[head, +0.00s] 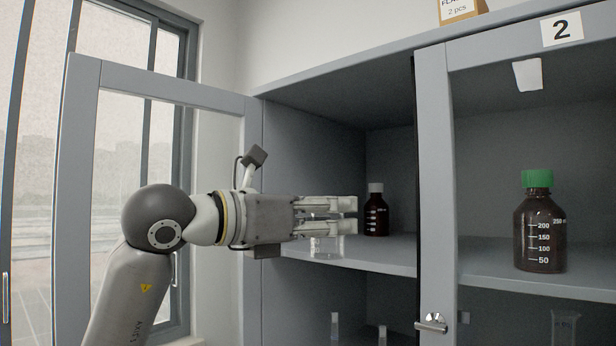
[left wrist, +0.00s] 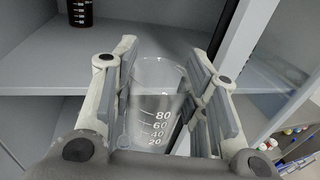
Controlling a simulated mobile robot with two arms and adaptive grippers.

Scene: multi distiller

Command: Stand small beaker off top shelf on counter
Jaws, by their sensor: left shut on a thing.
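The small beaker (left wrist: 158,98) is clear glass with white marks from 20 to 80 and stands between the fingers of my left gripper in the left wrist view. My left gripper (head: 343,215) is shut on it. In the head view the beaker (head: 326,246) shows below the fingers, roughly upright, at the upper shelf (head: 375,258) of the open cabinet. I cannot tell whether its base touches the shelf. The fingers hide its upper part. The counter is not clearly in view. My right gripper is not in view.
A small brown bottle with a white cap (head: 376,214) stands behind the fingertips on the shelf. A larger brown bottle with a green cap (head: 540,235) stands behind the right door (head: 433,180). The open left door (head: 82,200) is beside my arm. Glassware (head: 335,328) stands below.

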